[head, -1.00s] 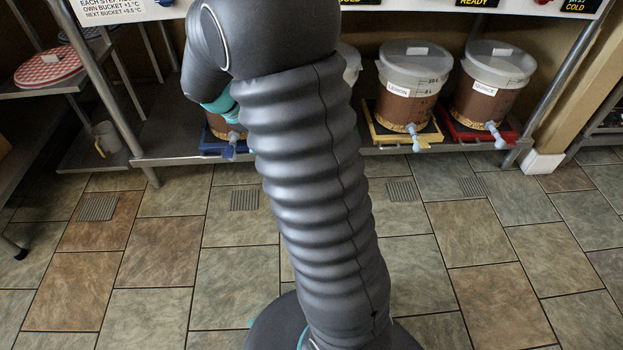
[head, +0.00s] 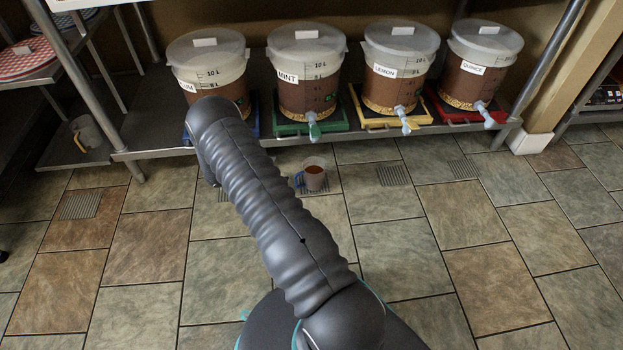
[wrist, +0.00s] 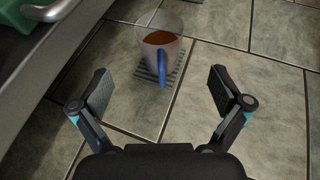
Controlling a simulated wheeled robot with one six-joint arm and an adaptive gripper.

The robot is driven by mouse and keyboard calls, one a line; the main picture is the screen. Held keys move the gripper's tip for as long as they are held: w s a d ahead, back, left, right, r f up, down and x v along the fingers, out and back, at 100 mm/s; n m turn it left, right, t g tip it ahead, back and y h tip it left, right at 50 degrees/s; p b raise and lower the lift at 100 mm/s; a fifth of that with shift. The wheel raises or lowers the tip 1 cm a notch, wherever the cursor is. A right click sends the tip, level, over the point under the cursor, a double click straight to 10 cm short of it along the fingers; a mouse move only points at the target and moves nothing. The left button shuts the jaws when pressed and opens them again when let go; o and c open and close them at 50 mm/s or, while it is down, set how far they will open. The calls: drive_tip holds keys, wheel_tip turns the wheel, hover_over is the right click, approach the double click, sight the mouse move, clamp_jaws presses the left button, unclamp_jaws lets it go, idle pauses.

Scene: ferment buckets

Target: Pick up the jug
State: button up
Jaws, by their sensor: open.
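The jug (head: 313,176) is a clear vessel with a blue handle and reddish-brown liquid inside. It stands upright on a floor drain grate, in front of the green-trayed mint bucket. In the wrist view the jug (wrist: 161,48) is ahead of my gripper (wrist: 161,92), with its blue handle towards me. My gripper is open and empty, its two fingers wide apart on either side of the line to the jug and not touching it. In the head view my own arm hides the gripper.
Buckets labelled mint (head: 305,85), lemon (head: 400,70) and quince (head: 484,68) stand with a plum-side bucket on a low metal shelf (head: 350,142), their taps overhanging. Another jug (head: 86,133) sits on the left lower shelf. The tiled floor around the drain is clear.

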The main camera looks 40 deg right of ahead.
drive_tip(key=f, duration=0.1)
drive_tip(key=b, duration=0.1)
approach(324, 166)
drive_tip(key=x, duration=0.4)
drive_tip(key=shift+w+d+f, duration=0.2)
drive_tip(key=shift+f, duration=0.15)
drive_tip(key=shift+c, duration=0.3)
drive_tip(key=c, duration=1.5)
drive_tip(key=shift+o, duration=0.2)
drive_tip(key=shift+r, duration=0.1)
